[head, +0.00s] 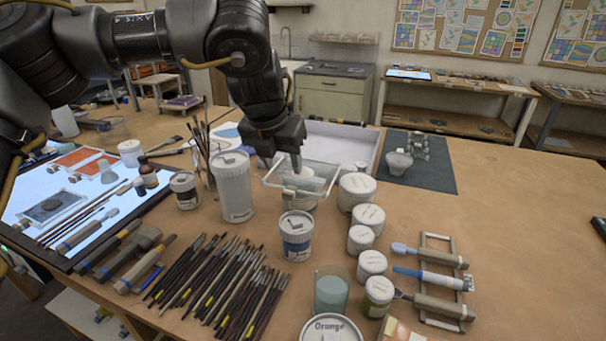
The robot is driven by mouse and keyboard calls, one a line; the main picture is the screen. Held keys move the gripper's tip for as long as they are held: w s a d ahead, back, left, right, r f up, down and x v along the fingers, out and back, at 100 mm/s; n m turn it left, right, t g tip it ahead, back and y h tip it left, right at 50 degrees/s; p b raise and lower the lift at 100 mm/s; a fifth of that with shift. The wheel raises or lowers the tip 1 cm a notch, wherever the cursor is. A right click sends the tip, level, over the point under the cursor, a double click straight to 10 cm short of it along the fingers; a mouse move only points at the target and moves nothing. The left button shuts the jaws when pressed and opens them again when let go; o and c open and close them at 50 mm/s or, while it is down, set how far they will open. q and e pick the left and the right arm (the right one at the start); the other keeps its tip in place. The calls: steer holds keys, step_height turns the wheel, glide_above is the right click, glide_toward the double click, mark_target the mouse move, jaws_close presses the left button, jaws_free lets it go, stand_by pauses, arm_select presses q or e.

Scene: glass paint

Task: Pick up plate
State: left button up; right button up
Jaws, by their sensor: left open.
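A clear glass plate (276,185) with a pale rim shows in the head view, in front of a white tray. A round white container shows through and beneath it, and I cannot tell whether the plate rests on it. My left gripper (294,164) points down over the plate's far part, its fingertips close to the rim. It is open, but the gap between its fingers is hard to see. I cannot tell whether the fingers touch the plate. My right gripper is out of view.
Several lidded jars (357,191) stand right of the plate. A tall white tub (232,187) and a blue-labelled jar (296,236) stand left and in front. Many brushes (220,290) lie at the front. The white tray (345,142) is behind.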

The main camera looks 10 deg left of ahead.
mark_target(289, 190)
arm_select(q)
steer(key=p+x, duration=0.2)
steer(key=x, duration=0.7)
steer(key=shift+s+a+f+p, duration=0.1)
steer(key=shift+f+p, duration=0.1)
steer(key=shift+p, duration=0.1)
jaws_close()
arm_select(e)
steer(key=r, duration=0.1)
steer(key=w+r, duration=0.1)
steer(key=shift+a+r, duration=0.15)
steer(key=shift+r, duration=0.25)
